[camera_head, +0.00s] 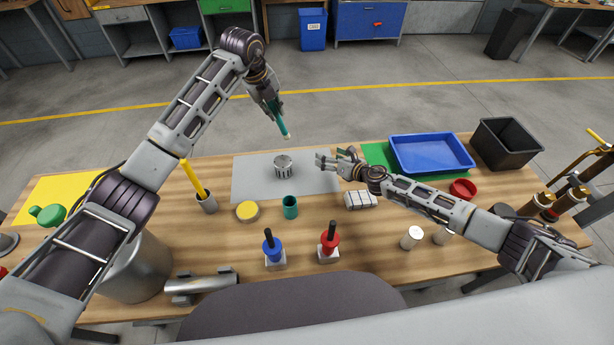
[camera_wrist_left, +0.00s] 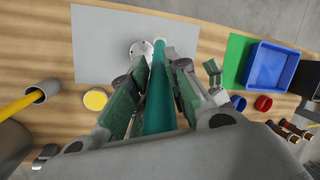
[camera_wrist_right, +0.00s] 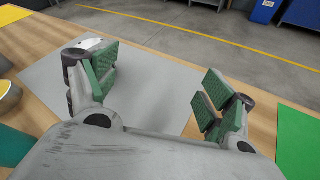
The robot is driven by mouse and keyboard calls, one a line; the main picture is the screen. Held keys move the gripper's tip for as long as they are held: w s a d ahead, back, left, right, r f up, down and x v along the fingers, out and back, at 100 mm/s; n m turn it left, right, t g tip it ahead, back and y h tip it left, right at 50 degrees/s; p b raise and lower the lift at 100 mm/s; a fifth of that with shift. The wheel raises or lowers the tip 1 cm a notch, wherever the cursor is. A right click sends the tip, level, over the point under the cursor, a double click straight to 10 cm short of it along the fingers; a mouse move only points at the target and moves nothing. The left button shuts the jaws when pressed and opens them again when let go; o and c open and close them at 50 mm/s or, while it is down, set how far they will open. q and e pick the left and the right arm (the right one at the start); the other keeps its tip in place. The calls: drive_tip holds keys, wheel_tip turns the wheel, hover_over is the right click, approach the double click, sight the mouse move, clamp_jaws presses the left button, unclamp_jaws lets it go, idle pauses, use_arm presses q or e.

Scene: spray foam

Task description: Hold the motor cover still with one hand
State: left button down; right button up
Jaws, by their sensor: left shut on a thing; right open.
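The motor cover (camera_head: 283,166), a short silver cylinder with slotted sides, stands upright on the grey mat (camera_head: 250,186). It also shows in the left wrist view (camera_wrist_left: 140,48); in the right wrist view only a pale sliver (camera_wrist_right: 88,43) shows behind a finger. My left gripper (camera_head: 272,100) is shut on a teal stick (camera_wrist_left: 159,95) with a pale tip, held above and behind the cover, tip pointing down. My right gripper (camera_head: 322,163) is open and empty, to the right of the cover, fingers pointing towards it, apart from it.
A teal cup (camera_head: 290,208), a yellow disc (camera_head: 248,211) and a white wrapped block (camera_head: 360,200) stand nearer than the mat. Blue (camera_head: 273,248) and red (camera_head: 329,241) handled tools stand in front. A blue tray (camera_head: 430,153) lies at right. The mat around the cover is clear.

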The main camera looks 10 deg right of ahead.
sight(289, 170)
drive_tip(key=s+a+n, duration=0.1)
drive_tip(key=a, duration=0.1)
drive_tip(key=s+a+f+n+g+y, duration=0.1)
drive_tip(key=s+a+n, duration=0.1)
drive_tip(key=a, duration=0.1)
drive_tip(key=s+a+f+n, duration=0.1)
drive_tip(key=a+n, duration=0.1)
drive_tip(key=a, duration=0.1)
drive_tip(key=shift+s+a+f+g, duration=0.2)
drive_tip(key=shift+s+g, duration=0.15)
drive_tip(key=shift+g, duration=0.05)
drive_tip(key=shift+s+a+f+n+y, duration=0.2)
drive_tip(key=shift+s+a+n+y, duration=0.1)
drive_tip(key=shift+s+a+n, duration=0.15)
drive_tip(key=shift+w+a, duration=0.1)
drive_tip(key=shift+w, duration=0.05)
drive_tip(key=shift+x, duration=5.9)
drive_tip(key=shift+f, duration=0.15)
drive_tip(key=c, duration=1.3)
drive_tip(key=shift+o, duration=0.2)
